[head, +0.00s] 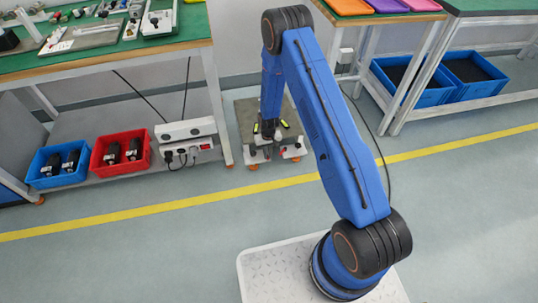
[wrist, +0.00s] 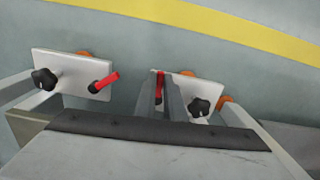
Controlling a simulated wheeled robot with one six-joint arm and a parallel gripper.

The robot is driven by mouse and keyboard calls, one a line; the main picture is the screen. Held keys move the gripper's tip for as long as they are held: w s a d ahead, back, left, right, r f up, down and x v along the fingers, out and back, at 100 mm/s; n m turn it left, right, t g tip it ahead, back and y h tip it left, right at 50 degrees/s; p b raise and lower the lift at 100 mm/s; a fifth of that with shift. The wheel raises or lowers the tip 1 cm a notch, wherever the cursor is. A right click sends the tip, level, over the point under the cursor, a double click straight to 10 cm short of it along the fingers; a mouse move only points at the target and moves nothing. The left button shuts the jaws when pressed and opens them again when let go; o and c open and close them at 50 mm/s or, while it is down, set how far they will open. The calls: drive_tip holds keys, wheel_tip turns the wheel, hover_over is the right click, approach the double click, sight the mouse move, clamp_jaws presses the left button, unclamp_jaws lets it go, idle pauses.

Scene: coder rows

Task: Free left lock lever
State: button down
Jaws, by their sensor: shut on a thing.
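Two white lock plates sit at the edge of a low cart, each with a black knob. In the wrist view the left plate (wrist: 70,74) has a red lever (wrist: 104,82) that slants and stands free. The right plate (wrist: 200,95) has another red lever (wrist: 159,80), mostly hidden between the fingers of my gripper (wrist: 160,93). My gripper is shut on this lever. The wrist view faces back towards my base, so this lever is on the left side in the head view. There, my gripper (head: 268,132) is low over the cart (head: 248,112), and the levers are too small to make out.
The cart top with a dark edge strip (wrist: 150,133) fills the bottom of the wrist view. A workbench (head: 120,58) stands left, with a red bin (head: 120,166), a blue bin (head: 42,180) and a power strip (head: 187,147) below. Another bench stands right. The floor in front is clear.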

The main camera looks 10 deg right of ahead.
drive_tip(key=shift+a+m, duration=0.15)
drive_tip(key=shift+m, duration=0.35)
drive_tip(key=c, duration=1.8)
unclamp_jaws()
drive_tip(key=shift+c, duration=0.2)
drive_tip(key=shift+r, duration=0.15)
wheel_tip(320, 180, up, 17)
drive_tip(key=shift+w, duration=0.15)
